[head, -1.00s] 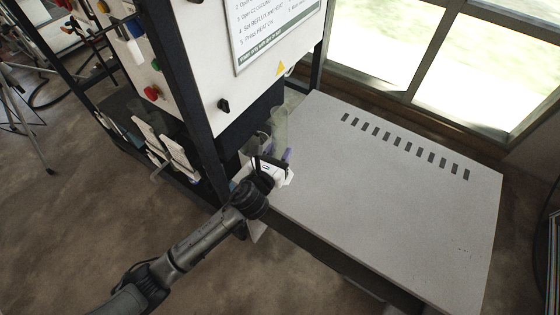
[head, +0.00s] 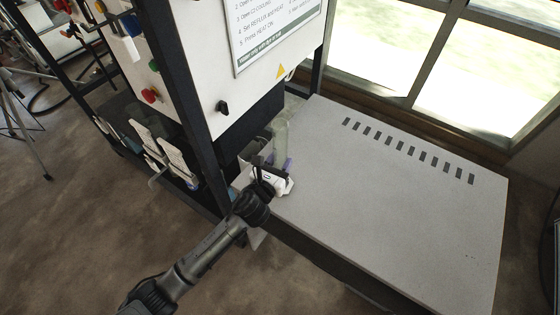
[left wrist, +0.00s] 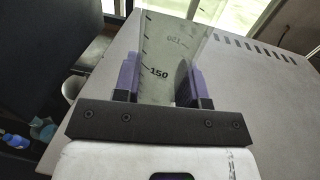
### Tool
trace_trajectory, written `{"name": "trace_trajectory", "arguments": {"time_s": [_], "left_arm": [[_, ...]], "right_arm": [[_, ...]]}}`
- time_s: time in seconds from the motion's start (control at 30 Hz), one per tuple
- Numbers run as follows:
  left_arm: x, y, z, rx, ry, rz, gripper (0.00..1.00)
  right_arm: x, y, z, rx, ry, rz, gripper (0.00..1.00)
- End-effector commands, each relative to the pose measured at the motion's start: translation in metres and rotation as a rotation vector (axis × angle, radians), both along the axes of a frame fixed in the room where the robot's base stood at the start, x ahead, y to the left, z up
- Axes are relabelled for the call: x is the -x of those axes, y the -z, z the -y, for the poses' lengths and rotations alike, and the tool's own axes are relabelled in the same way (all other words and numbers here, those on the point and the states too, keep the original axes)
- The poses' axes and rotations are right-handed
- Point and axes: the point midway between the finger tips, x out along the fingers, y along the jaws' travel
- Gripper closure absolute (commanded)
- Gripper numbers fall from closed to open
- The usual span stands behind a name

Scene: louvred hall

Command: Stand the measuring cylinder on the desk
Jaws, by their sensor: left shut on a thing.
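The measuring cylinder (left wrist: 165,60) is clear, with dark graduations and a "150" mark in the left wrist view. In the head view the cylinder (head: 281,135) is a faint greenish shape at the desk's left end. My left gripper (head: 280,163) is shut on it, with a purple pad on each side; the pads also show in the left wrist view (left wrist: 160,82). The cylinder's lower end is hidden, so I cannot tell whether it touches the desk. The grey desk (head: 390,210) is beneath and to the right. My right gripper is not in view.
A white control panel (head: 215,60) in a dark frame stands just left of the desk. Dark slots (head: 410,151) run along the desk's far side, below the windows (head: 420,50). The rest of the desktop is clear.

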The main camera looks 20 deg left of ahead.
Motion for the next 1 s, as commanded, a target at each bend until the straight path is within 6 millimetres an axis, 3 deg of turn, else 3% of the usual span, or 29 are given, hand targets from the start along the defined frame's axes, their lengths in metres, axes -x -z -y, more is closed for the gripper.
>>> {"name": "trace_trajectory", "arguments": {"time_s": [0.07, 0.1, 0.33, 0.67, 1.0], "left_arm": [[0.000, 0.003, 0.000, -0.001, 0.000, 0.000, 0.86], [0.000, 0.003, 0.000, -0.001, 0.000, 0.000, 0.59], [0.000, 0.003, 0.000, -0.001, 0.000, -0.001, 0.37], [0.000, -0.003, 0.000, 0.000, 0.000, 0.000, 0.36], [0.057, -0.002, -0.005, -0.002, 0.001, -0.003, 0.36]], "right_arm": [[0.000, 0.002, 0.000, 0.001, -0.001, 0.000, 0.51], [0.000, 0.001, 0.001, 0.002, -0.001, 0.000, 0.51], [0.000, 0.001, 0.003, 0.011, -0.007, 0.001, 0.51], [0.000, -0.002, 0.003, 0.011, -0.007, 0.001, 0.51], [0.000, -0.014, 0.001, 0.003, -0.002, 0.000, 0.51]]}}
